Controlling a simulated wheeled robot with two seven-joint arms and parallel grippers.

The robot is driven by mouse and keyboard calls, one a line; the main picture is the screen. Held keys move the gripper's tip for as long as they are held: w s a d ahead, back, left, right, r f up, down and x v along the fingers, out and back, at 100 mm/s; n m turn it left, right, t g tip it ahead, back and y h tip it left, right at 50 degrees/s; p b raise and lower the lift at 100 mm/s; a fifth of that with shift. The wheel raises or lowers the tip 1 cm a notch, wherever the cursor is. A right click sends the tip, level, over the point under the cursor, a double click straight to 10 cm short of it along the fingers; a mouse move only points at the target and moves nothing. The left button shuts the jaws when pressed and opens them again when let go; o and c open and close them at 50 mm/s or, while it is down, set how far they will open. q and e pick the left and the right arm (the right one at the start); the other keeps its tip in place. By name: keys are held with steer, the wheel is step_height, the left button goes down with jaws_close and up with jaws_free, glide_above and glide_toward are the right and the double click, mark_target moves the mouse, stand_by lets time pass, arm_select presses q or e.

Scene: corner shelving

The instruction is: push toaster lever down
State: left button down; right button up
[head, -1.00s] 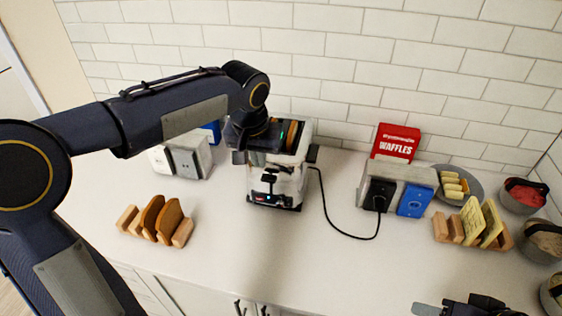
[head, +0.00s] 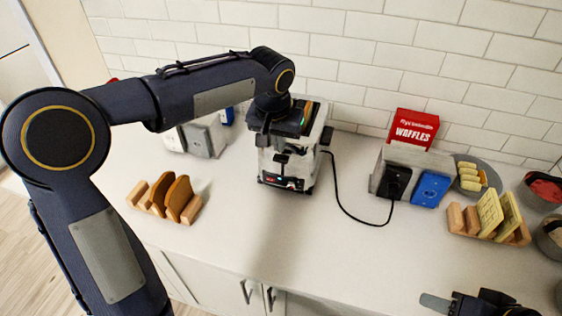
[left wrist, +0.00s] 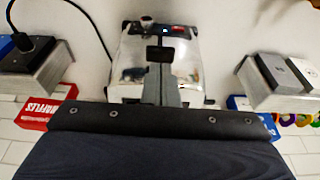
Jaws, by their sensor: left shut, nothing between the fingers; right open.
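The toaster (head: 292,172) is a shiny chrome box with a lit panel low on its front, standing on the counter by the tiled wall. A brown slice shows in its top. Its dark lever (left wrist: 160,53) sticks out of the front in the left wrist view. My left gripper (left wrist: 166,68) is shut and empty, its fingertips in front of the toaster's face, very close to the lever. I cannot tell whether they touch it. In the head view my left gripper (head: 281,147) hides part of the toaster's top and front. My right gripper (head: 455,302) is open and empty at the bottom right.
A black cord (head: 343,205) runs from the toaster to an outlet box (head: 397,182). Wooden racks hold bread (head: 178,198) at left and waffles (head: 490,214) at right. A red waffle box (head: 412,130) stands behind the outlets. The counter before the toaster is clear.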

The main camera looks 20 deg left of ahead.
mark_target(280, 158)
arm_select(q)
steer(key=shift+b+x, duration=0.75)
steer(key=shift+x, duration=0.9)
steer(key=s+f+b, duration=0.2)
steer(key=f+b, duration=0.1)
steer(key=s+f+b, duration=0.1)
steer(key=f+b, duration=0.1)
steer(key=shift+r, duration=0.1)
steer(key=v, duration=0.7)
steer(key=shift+s+r, duration=0.15)
steer(key=shift+r, duration=0.1)
